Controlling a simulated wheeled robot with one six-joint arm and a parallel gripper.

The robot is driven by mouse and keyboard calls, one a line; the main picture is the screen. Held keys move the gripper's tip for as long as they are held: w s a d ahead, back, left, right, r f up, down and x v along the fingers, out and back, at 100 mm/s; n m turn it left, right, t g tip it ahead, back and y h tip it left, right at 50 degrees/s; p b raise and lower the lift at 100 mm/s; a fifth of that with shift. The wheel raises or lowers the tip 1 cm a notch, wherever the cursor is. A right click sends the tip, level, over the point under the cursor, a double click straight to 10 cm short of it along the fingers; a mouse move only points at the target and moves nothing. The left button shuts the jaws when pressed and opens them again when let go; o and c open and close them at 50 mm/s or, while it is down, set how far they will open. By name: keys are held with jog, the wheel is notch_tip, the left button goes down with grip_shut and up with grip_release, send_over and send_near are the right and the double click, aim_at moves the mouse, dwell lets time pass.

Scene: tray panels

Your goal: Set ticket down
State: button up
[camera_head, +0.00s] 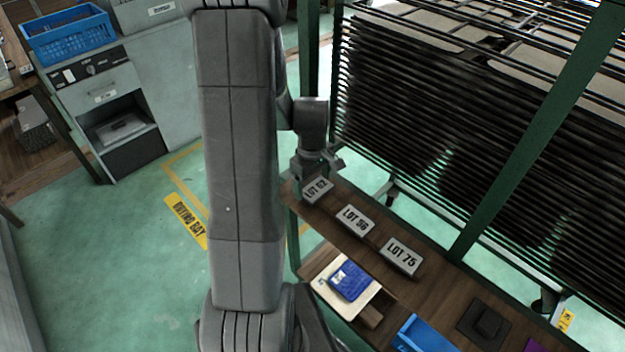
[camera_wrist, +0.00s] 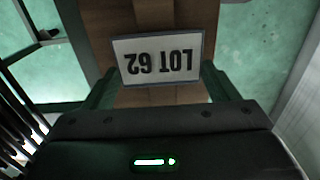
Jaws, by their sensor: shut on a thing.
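The white LOT 62 ticket (camera_head: 317,190) is at the far left end of a narrow brown wooden bench (camera_head: 445,290). My gripper (camera_head: 319,172) is above and behind it, shut on it. In the wrist view the ticket (camera_wrist: 157,60) appears upside down between my two fingers, with the brown wood behind it. I cannot tell whether it touches the bench. Similar LOT 96 (camera_head: 355,220) and LOT 75 (camera_head: 401,257) tickets stand in a row to its right, apart from one another.
A blue item on a pale board (camera_head: 371,299), a blue bin (camera_head: 422,336) and a dark block (camera_head: 487,322) are on the near side. A dark rack of stacked panels (camera_head: 430,120) with green posts stands behind. Green floor lies left.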

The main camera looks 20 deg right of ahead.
aim_at(312, 185)
jog(key=shift+f, duration=0.2)
jog(key=o, duration=0.9)
jog(key=shift+r, duration=0.15)
notch_tip(312, 185, up, 12)
